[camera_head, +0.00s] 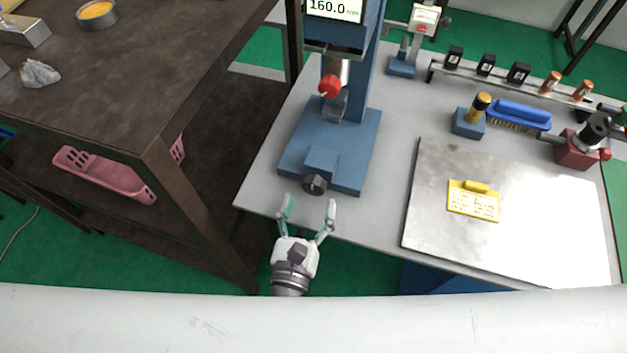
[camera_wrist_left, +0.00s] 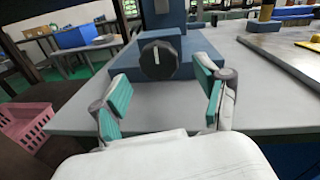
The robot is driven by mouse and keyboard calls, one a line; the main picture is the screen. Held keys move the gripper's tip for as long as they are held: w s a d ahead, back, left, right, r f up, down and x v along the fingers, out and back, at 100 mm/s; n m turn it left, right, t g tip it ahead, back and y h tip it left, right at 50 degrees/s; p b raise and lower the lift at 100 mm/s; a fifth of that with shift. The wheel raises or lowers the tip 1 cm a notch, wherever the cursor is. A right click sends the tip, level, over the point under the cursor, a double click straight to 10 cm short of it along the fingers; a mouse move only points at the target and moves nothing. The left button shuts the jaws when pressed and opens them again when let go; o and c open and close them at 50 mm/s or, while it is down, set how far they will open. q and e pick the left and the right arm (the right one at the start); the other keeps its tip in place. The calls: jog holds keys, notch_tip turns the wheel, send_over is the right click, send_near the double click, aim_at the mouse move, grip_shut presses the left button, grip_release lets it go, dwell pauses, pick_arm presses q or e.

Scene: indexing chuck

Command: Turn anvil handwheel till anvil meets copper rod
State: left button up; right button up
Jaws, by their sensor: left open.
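The blue press (camera_head: 367,130) stands on the grey table, with a display reading 160.0 at its top. The anvil handwheel (camera_head: 314,185) is a dark knob on the front of the press's low blue block (camera_head: 321,160). In the left wrist view the handwheel (camera_wrist_left: 158,60) is dark and faceted with a white line, near upright. My left gripper (camera_head: 309,203) is open and empty, just in front of the handwheel, its teal-padded fingers (camera_wrist_left: 164,97) apart on either side and not touching it. I cannot make out a copper rod at the anvil. My right gripper is not in view.
A metal plate (camera_head: 430,190) with a yellow tag (camera_head: 473,203) lies right of the press. Copper pieces (camera_head: 551,82) and black blocks stand on a rail behind. A blue brush (camera_head: 522,114) lies there. A dark table (camera_head: 150,75) stands left, with a pink basket (camera_head: 105,173) below.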

aim_at(312, 191)
pick_arm(q)
jog(key=shift+p+x, duration=0.35)
jog(key=shift+x, duration=1.75)
jog(key=c, duration=1.2)
jog(key=shift+o, duration=0.2)
jog(key=shift+m, duration=0.3)
jog(key=m, duration=0.2)
jog(key=shift+m, duration=0.4)
jog(key=shift+a+m, duration=0.1)
jog(key=shift+m, duration=1.6)
